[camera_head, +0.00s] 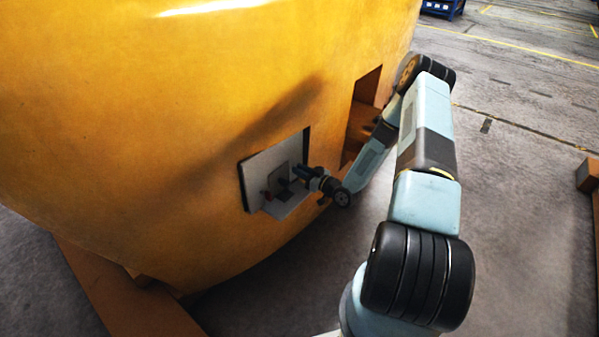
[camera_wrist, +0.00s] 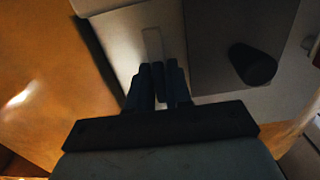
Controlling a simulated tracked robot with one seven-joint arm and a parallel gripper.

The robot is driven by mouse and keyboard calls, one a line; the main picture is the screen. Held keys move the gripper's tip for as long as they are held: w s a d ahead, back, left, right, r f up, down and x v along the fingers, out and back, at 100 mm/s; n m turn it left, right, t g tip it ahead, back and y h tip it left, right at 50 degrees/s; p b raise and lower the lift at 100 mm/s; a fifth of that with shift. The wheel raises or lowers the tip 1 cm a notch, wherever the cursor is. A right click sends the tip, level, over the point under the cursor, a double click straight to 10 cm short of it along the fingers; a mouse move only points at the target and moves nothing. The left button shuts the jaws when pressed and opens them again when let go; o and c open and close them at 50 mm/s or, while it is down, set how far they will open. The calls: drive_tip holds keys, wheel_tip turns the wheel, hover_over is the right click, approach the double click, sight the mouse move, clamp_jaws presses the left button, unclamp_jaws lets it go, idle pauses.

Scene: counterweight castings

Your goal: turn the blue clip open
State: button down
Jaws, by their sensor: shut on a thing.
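The blue clip shows as a small dark blue piece (camera_head: 301,170) at the right side of a grey panel (camera_head: 262,168) set in the yellow casting. My gripper (camera_head: 304,174) reaches it from the right. In the wrist view, my gripper's two dark fingers (camera_wrist: 158,84) are closed on the clip (camera_wrist: 158,72), a narrow dark blue piece between them. Most of the clip is hidden by the fingers, and its turn angle is hard to tell. A pale strip (camera_wrist: 152,44) lies on the panel just beyond the fingertips.
The large yellow casting (camera_head: 150,130) curves around the panel. An open recess (camera_head: 365,110) lies to its right.

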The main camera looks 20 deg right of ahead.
drive_tip(key=shift+d, duration=0.1)
idle(0.5)
drive_tip(key=c, duration=1.2)
unclamp_jaws()
drive_tip(key=shift+o, duration=0.2)
drive_tip(key=v, duration=1.3)
drive_tip(key=shift+s+d, duration=0.2)
drive_tip(key=shift+s, duration=0.15)
drive_tip(key=shift+w, duration=0.1)
